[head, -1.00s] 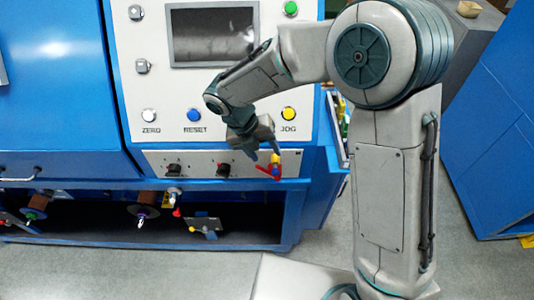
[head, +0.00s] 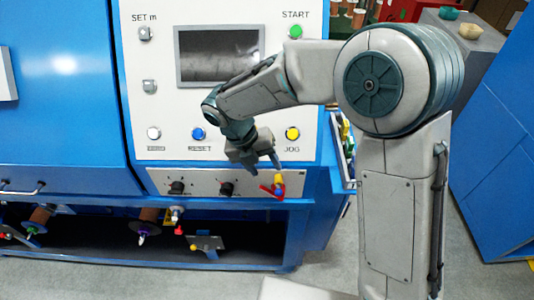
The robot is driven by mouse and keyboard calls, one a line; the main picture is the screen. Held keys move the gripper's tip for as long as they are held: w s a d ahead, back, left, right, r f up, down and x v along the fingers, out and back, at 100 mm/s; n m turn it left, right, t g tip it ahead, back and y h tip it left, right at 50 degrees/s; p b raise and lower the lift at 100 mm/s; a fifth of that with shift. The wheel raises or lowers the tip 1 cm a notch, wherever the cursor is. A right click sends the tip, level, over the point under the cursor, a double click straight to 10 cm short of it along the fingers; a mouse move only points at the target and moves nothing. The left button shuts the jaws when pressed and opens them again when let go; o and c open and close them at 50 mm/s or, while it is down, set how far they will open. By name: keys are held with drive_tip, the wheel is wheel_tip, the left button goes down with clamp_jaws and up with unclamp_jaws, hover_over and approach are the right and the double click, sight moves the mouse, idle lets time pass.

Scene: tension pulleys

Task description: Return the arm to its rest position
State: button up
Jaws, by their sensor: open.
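My arm rises at the right and bends left across the front of the blue machine (head: 60,120). My gripper (head: 267,168) hangs from its end, pointing down, in front of the lower edge of the white control panel (head: 165,80). Its jaws are open, and nothing shows between them. A red, yellow and blue switch (head: 277,185) is close below and right of the fingertips. I cannot tell whether a finger touches it.
The yellow JOG button (head: 292,133) is just above right of the gripper. Black knobs (head: 226,188) line the lower strip. Spools (head: 148,220) and a pulley bracket (head: 207,245) sit in the open bay below. A blue cabinet (head: 500,140) stands at the right.

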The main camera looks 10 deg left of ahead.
drive_tip(key=s+d+r+m+y+b, duration=0.1)
drive_tip(key=d+r+m+b, duration=0.3)
drive_tip(key=d+m, duration=1.15)
drive_tip(key=s+d+r+m+t+y+b, duration=0.1)
drive_tip(key=s+d+m, duration=0.4)
drive_tip(key=m, duration=0.6)
drive_tip(key=s+d+r+m+t+y+b, duration=0.1)
drive_tip(key=s+d+m, duration=0.4)
drive_tip(key=m, duration=0.7)
drive_tip(key=shift+d+t+y, duration=0.3)
drive_tip(key=shift+d+y, duration=0.3)
drive_tip(key=shift+d, duration=0.6)
clamp_jaws()
